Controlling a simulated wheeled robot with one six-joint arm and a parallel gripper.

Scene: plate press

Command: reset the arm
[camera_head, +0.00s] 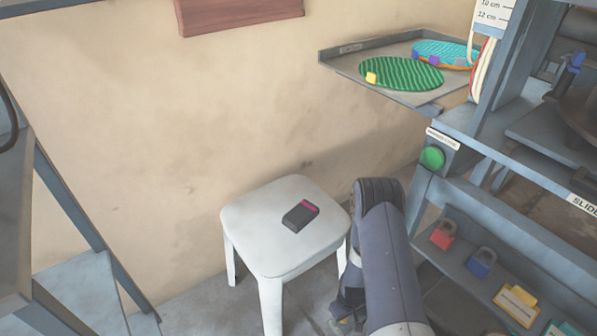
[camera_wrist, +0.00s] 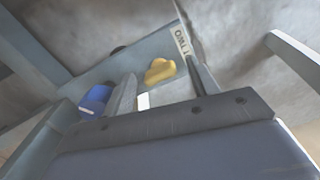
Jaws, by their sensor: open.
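My arm reaches down in the middle of the head view, between the white stool and the press frame. My gripper (camera_head: 347,318) shows in part at the bottom of that view, low beside the stool. In the wrist view, my gripper (camera_wrist: 160,82) has its two fingers apart, with nothing seen held between them. Beyond the fingers are a yellow object (camera_wrist: 160,70) and a blue object (camera_wrist: 96,100); how far away they are I cannot tell.
A dark box lies on the white stool (camera_head: 255,240). The press has a green button (camera_head: 432,158) and a lower shelf with a red padlock (camera_head: 443,235), a blue padlock (camera_head: 481,262) and a yellow tag (camera_head: 516,304). A side tray (camera_head: 340,66) holds two round plates.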

